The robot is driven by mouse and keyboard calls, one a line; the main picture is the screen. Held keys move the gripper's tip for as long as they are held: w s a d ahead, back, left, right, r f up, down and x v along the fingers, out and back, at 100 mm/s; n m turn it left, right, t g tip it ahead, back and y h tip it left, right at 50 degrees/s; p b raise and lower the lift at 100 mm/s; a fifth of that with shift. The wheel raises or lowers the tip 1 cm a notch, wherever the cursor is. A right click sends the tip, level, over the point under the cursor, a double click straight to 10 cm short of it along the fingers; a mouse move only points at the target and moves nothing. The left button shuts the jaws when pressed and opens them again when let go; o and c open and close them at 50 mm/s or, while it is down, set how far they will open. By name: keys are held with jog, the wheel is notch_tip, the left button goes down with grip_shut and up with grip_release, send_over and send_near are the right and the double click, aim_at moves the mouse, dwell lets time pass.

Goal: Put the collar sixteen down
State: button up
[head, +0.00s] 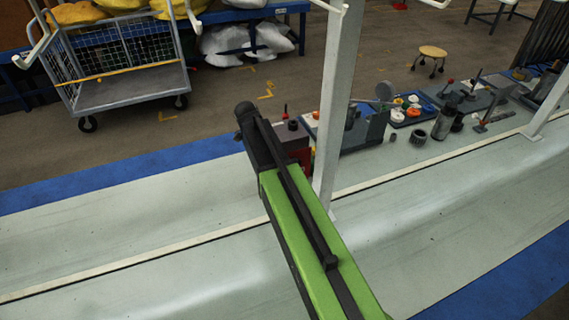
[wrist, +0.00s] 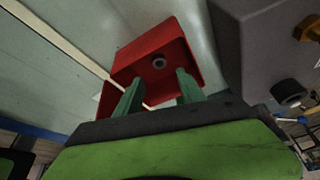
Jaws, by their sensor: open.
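A red block-like stand (wrist: 140,57) is ahead of my gripper in the wrist view, with a small dark ring (wrist: 159,63) on its face. I cannot tell whether this ring is collar sixteen; no marking is readable. My gripper (wrist: 158,78) has its two green fingers apart, with nothing seen held between them. The ring shows beyond the gap between the fingertips. In the head view the red stand (head: 294,142) is partly hidden by my arm, and the fingers are not visible.
A pale upright post (head: 335,110) rises from the bench right of my arm. A grey machine (head: 365,130), a blue tray (head: 408,117) and a dark cylinder (head: 444,121) stand farther right. The bench's left part is clear. A wire trolley (head: 130,88) stands on the floor behind.

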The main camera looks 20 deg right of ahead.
jog(key=p+v, duration=0.2)
jog(key=v, duration=0.3)
jog(key=shift+p, duration=0.4)
jog(key=shift+r, duration=0.1)
